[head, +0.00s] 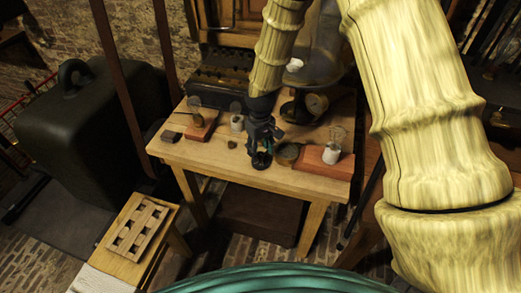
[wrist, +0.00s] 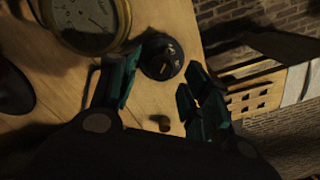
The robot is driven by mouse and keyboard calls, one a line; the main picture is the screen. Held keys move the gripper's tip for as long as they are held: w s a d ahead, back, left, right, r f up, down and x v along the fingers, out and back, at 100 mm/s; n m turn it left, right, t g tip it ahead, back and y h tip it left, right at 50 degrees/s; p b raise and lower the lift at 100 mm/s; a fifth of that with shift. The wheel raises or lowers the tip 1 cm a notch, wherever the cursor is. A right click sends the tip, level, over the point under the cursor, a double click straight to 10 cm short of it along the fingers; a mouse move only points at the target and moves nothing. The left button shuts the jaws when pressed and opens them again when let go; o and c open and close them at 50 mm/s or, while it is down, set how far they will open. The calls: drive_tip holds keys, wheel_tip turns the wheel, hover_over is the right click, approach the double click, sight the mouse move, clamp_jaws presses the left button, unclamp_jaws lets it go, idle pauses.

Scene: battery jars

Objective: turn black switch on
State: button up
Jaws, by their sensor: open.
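The black switch (head: 261,160) is a small round black piece on the wooden table near its front edge. In the wrist view it shows as a round black dial (wrist: 161,60) with pale markings. My gripper (head: 264,143) points down just above and behind it in the head view. In the wrist view its teal fingers (wrist: 163,72) are apart, one on each side of the dial, with nothing held. I cannot tell whether the fingers touch it. The switch's setting is too small to read.
A brass-rimmed gauge (wrist: 88,22) lies close beside the switch. A wooden block with a glass bulb (head: 322,160) stands right; another wooden block (head: 201,126) stands left. A small brown piece (head: 232,144) lies left of the switch. A low bench (head: 130,262) stands at the lower left.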

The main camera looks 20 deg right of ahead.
drive_tip(key=shift+f, duration=0.7)
clamp_jaws()
